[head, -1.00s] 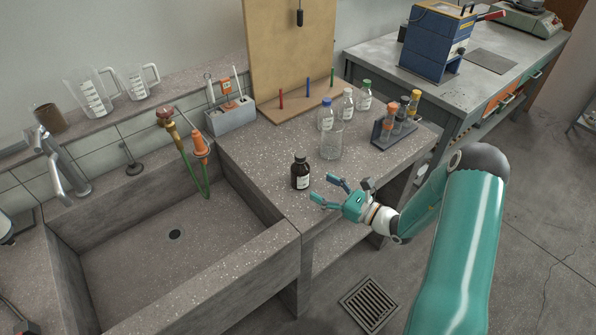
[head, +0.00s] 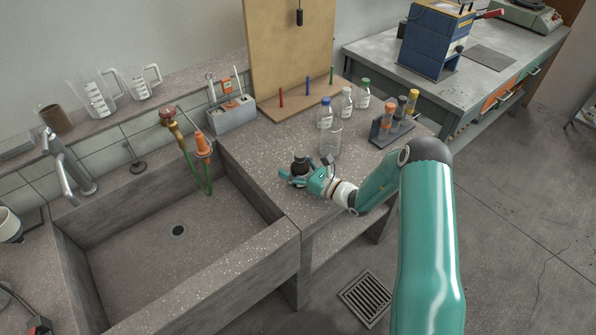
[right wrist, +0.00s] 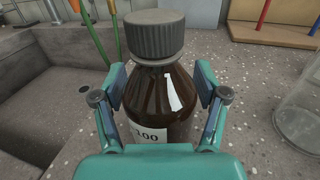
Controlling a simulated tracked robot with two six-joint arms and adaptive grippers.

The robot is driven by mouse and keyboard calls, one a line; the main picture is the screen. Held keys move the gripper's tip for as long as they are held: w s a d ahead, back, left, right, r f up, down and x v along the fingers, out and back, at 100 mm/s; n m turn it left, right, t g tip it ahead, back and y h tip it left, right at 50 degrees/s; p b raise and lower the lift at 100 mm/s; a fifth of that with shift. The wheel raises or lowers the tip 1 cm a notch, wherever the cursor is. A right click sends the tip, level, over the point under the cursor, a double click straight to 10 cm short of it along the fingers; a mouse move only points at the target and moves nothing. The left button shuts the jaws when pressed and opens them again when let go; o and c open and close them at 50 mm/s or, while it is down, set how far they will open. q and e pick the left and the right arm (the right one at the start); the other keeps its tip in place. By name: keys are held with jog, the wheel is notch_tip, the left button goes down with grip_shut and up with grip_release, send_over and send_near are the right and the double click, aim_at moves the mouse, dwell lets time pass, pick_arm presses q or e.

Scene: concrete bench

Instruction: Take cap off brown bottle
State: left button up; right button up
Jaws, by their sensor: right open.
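The brown bottle (head: 299,163) stands upright on the concrete bench beside the sink, its lower part mostly hidden by my right gripper in the head view. In the right wrist view the brown bottle (right wrist: 160,100) fills the middle, with a white label marked 100. Its dark ribbed cap (right wrist: 155,36) sits on the neck, above the finger level. My right gripper (head: 303,176) is open, with one finger on each side of the bottle's body, as the right wrist view (right wrist: 160,98) also shows. I cannot tell whether the fingers touch the glass. My left gripper is not in view.
A clear glass beaker (head: 330,138) stands just behind the bottle. Capped bottles (head: 346,102) and a tube rack (head: 391,127) stand further back. The deep sink (head: 170,255) lies to the left. Some bench top is clear between the bottle and the sink.

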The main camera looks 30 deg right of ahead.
jog(key=c, duration=1.3)
jog(key=shift+c, duration=0.3)
jog(key=shift+r, duration=0.15)
grip_shut()
